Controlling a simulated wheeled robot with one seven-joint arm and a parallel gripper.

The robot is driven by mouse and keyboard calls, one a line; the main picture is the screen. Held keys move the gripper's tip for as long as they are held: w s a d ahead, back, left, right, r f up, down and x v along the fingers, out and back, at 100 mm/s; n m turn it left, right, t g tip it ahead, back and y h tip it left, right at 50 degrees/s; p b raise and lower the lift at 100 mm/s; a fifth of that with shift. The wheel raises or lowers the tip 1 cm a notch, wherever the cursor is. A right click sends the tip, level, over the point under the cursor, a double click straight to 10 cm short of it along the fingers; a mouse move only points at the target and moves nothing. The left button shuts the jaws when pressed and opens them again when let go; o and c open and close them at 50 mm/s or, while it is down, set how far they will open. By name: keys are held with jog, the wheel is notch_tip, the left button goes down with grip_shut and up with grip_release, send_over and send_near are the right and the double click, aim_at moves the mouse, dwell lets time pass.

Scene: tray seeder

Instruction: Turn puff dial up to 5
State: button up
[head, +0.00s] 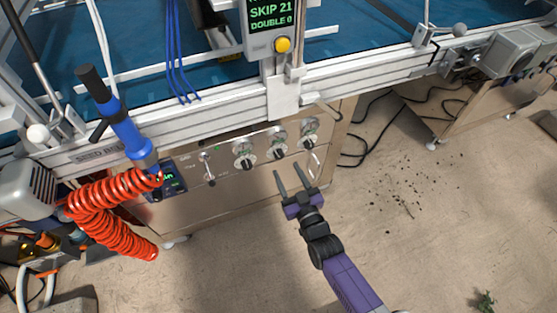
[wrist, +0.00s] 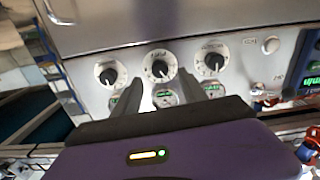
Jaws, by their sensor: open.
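Three round dials with black knobs on white plates sit in a row on the steel front panel (head: 225,185): a left dial (head: 244,155), a middle dial (head: 277,146) and a right dial (head: 309,131). Their labels are too small to read, so I cannot tell which is the puff dial. My gripper (head: 288,170) is open and empty, in front of the panel near the middle dial. In the wrist view the middle dial (wrist: 160,67) shows between the tips of my gripper (wrist: 161,80), apart from them. Small green readouts (wrist: 165,97) show beside the dials.
A toggle switch (head: 209,170) and a green display (head: 170,178) are left of the dials. A coiled red hose (head: 110,212) with a blue handle (head: 127,128) hangs further left. A handle (head: 315,162) is right.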

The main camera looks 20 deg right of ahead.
aim_at(280, 158)
jog(key=shift+w+b, duration=0.75)
jog(key=shift+w, duration=1.9)
grip_shut()
